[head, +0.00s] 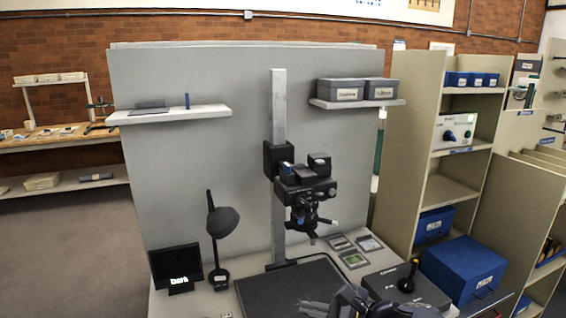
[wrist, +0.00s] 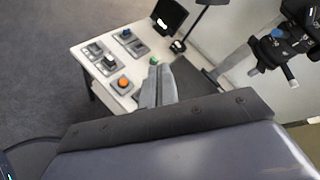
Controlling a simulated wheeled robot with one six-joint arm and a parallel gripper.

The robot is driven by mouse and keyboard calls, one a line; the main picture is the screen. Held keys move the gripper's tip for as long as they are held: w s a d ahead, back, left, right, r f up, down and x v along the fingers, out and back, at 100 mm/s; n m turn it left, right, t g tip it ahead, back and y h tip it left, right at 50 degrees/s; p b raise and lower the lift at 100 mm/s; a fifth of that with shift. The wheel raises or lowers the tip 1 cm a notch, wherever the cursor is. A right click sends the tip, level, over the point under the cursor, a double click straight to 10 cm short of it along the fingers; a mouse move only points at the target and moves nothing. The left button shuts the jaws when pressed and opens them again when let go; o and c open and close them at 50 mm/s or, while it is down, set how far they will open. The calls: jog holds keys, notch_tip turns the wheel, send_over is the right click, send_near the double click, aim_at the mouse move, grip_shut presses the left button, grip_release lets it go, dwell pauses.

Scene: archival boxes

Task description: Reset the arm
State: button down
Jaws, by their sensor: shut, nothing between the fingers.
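My gripper (wrist: 159,70) shows in the wrist view with its two grey fingers together and nothing between them. It points over a white-topped table. In the head view my arm is at the bottom right of centre, with the gripper (head: 318,308) at the bottom edge, over or in front of the dark baseboard (head: 290,285). I cannot tell its exact height above the table.
A desk lamp (head: 222,222) and small screen (head: 175,265) stand left. A dark box with a knob (head: 405,288), small panels (head: 354,259) and blue boxes (head: 462,268) are right. An orange button (wrist: 123,82) sits on the table.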

jog(key=shift+s+f+n+g, duration=0.3)
jog(key=shift+s+n, duration=0.2)
jog(key=shift+s, duration=0.3)
jog(key=shift+s+f+n+g, duration=0.15)
jog(key=shift+s+n+g, duration=0.3)
jog(key=shift+s, duration=0.35)
